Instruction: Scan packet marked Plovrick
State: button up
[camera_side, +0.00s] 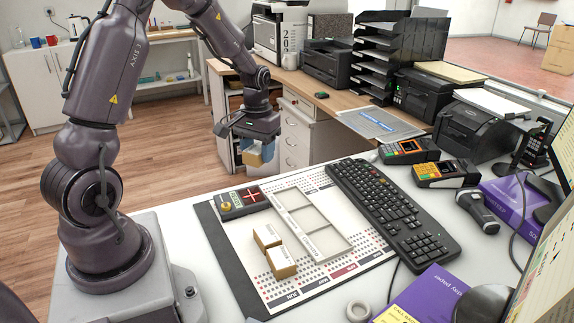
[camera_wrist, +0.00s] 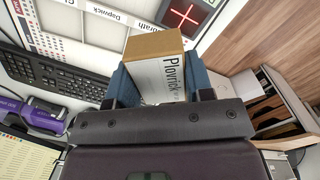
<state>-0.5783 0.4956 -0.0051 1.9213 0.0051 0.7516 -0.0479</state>
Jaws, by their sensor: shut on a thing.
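The packet marked Plovrick (camera_wrist: 167,76) is a small cardboard box with a white printed face, its name readable in the wrist view. My gripper (camera_wrist: 160,84) is shut on it, with one blue finger on each side. In the side view my gripper (camera_side: 256,150) holds the packet (camera_side: 254,159) in the air beyond the far left edge of the counter. The scanner pad with a red cross (camera_side: 252,194) lies on the mat nearer the camera, apart from the packet. The red cross (camera_wrist: 184,14) also shows at the top of the wrist view.
Two more packets (camera_side: 266,237) (camera_side: 282,263) stand on the mat beside a grey compartment tray (camera_side: 311,240). A keyboard (camera_side: 388,205), card terminals (camera_side: 408,151) and a handheld scanner (camera_side: 478,211) fill the right side. A drawer unit (camera_side: 296,130) stands behind.

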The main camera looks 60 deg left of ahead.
jog(key=s+a+n, duration=0.1)
jog(key=a+n, duration=0.1)
jog(key=a, duration=0.2)
send_over(252, 195)
jog(key=shift+s+f, duration=0.1)
jog(key=shift+f, duration=4.5)
jog(key=shift+r, duration=0.1)
notch_tip(252, 195, up, 9)
